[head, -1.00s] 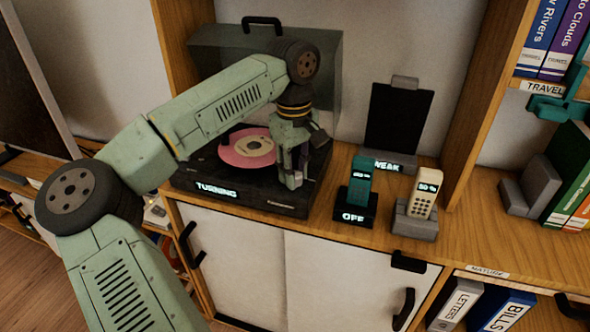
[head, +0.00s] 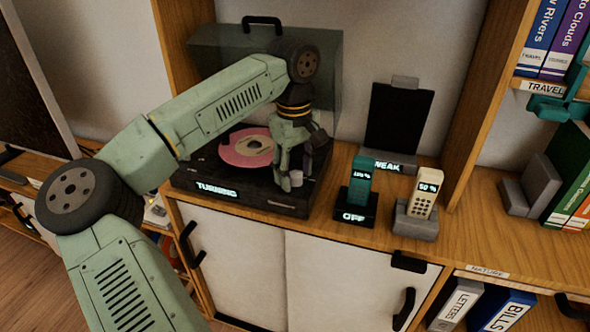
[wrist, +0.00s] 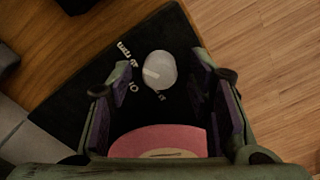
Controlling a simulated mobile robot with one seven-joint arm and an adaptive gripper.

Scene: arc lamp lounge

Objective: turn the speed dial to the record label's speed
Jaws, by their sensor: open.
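A dark turntable (head: 262,201) sits on the wooden shelf with a lit "TURNING" sign on its front. A pink record (head: 246,148) lies on it; its pink part also shows at the bottom of the wrist view (wrist: 150,143). My gripper (head: 290,184) points down over the turntable's right front corner, at the speed dial. In the wrist view, the pale round dial (wrist: 159,69) lies ahead of and between my open fingers (wrist: 168,95), with a light mark on its top. White markings are printed around it, too small to read surely. The record label's writing is not legible.
The turntable's clear lid (head: 235,50) stands raised behind my arm. To the right are a teal handset (head: 361,180) in a dock marked "OFF", a cream handset (head: 425,190) in a grey dock, and a black panel (head: 398,122).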

